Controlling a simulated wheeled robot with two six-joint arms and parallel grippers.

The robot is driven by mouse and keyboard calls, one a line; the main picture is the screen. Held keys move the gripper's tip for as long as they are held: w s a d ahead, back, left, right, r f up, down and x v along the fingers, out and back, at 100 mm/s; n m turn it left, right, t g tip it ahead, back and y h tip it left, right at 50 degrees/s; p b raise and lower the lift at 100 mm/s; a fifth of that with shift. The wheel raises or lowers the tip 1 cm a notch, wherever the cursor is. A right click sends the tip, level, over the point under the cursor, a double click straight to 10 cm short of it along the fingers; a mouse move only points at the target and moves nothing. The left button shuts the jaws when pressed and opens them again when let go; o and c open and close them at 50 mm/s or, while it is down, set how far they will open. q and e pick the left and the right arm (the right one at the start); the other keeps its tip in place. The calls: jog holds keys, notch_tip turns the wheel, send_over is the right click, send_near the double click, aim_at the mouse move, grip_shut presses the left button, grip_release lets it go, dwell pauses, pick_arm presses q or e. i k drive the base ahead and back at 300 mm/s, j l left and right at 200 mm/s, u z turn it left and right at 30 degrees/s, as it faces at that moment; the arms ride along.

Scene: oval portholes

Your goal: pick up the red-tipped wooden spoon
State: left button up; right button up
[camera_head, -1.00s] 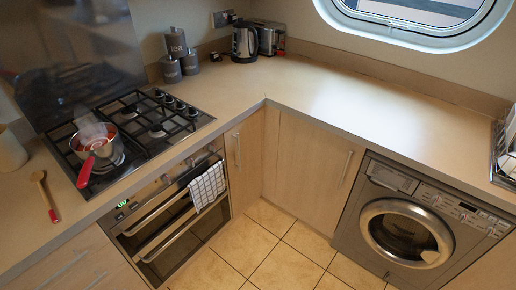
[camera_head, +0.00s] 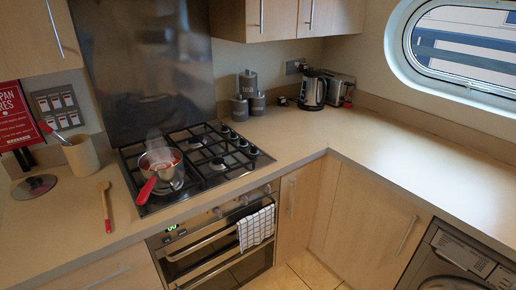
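Neither of my grippers shows in the head view.
A pot with a red handle (camera_head: 160,165) steams on the gas hob (camera_head: 205,157); its handle points toward the front. An oven with a checked towel (camera_head: 256,227) is below. The right counter (camera_head: 400,150) is clear.

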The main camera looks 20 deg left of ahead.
aim_at(102, 187)
jog(key=u, duration=1.7)
